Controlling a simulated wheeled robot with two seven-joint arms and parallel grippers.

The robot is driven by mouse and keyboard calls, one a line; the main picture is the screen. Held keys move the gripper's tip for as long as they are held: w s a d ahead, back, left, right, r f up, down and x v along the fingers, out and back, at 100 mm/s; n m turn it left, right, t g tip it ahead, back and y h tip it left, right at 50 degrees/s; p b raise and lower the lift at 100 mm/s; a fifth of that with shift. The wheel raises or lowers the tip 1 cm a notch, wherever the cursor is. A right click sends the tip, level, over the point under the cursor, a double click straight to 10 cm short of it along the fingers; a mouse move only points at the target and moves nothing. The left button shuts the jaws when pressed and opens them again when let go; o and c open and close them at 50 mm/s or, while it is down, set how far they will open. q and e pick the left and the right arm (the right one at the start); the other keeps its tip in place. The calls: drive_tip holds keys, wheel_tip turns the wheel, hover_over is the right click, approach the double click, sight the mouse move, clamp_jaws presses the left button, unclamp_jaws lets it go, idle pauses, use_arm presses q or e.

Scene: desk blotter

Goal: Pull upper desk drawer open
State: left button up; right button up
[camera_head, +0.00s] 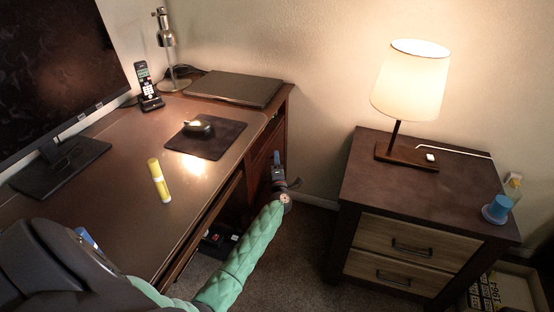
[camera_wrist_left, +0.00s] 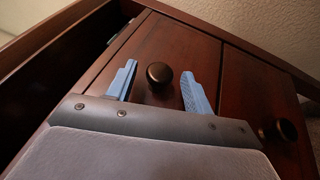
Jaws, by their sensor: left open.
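The desk (camera_head: 120,170) has reddish-brown drawer fronts on its right side, partly hidden behind my arm in the head view. In the left wrist view, the upper drawer front (camera_wrist_left: 182,45) carries a round dark knob (camera_wrist_left: 160,73) and looks shut. A second front (camera_wrist_left: 245,85) beside it has its own knob (camera_wrist_left: 287,130). My left gripper (camera_wrist_left: 159,68) is open, with a blue finger on each side of the first knob and gaps to it. In the head view, the left gripper (camera_head: 278,163) is at the drawer fronts. My right gripper is not in view.
On the desk are a monitor (camera_head: 60,70), phone (camera_head: 147,88), metal lamp (camera_head: 166,45), laptop (camera_head: 235,88), mouse pad (camera_head: 205,145) and yellow tube (camera_head: 158,180). A nightstand (camera_head: 420,190) with a lit lamp stands right, with open carpet (camera_head: 305,245) between.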

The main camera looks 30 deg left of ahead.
use_arm(q)
drive_tip(key=shift+x, duration=1)
clamp_jaws()
drive_tip(key=w+d, duration=0.3)
drive_tip(key=d, duration=0.9)
drive_tip(key=shift+d, duration=0.4)
unclamp_jaws()
